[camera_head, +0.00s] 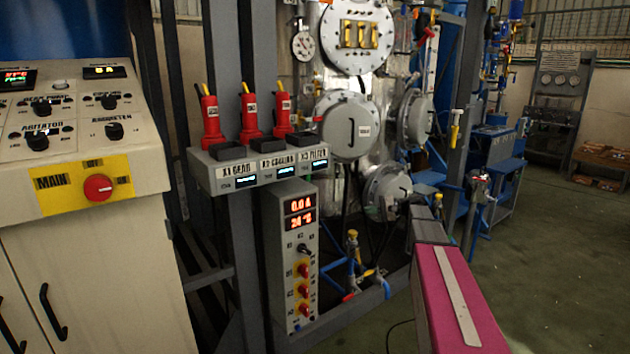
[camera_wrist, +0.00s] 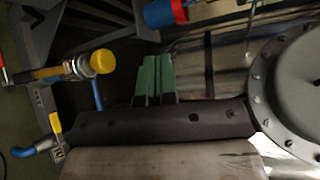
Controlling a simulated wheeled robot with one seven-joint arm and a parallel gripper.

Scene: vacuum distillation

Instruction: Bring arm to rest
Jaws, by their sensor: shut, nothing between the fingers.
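My arm (camera_head: 455,290) enters the head view from the bottom right, with a pink link and a grey section beyond it. It reaches toward the vessel and pipework. In the wrist view my gripper (camera_wrist: 154,72) shows as two green fingers side by side at the far edge of a dark body. They are shut with nothing between them. In the head view I cannot make out the fingertips. A yellow-capped fitting (camera_wrist: 102,61) lies left of the fingers in the wrist view, apart from them.
A control cabinet (camera_head: 75,140) with a red main switch (camera_head: 98,187) stands at the left. Red plugs sit on a grey panel (camera_head: 262,171), above a display box (camera_head: 292,262). The metal vessel (camera_head: 350,125) stands behind. Open floor (camera_head: 560,260) lies at the right.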

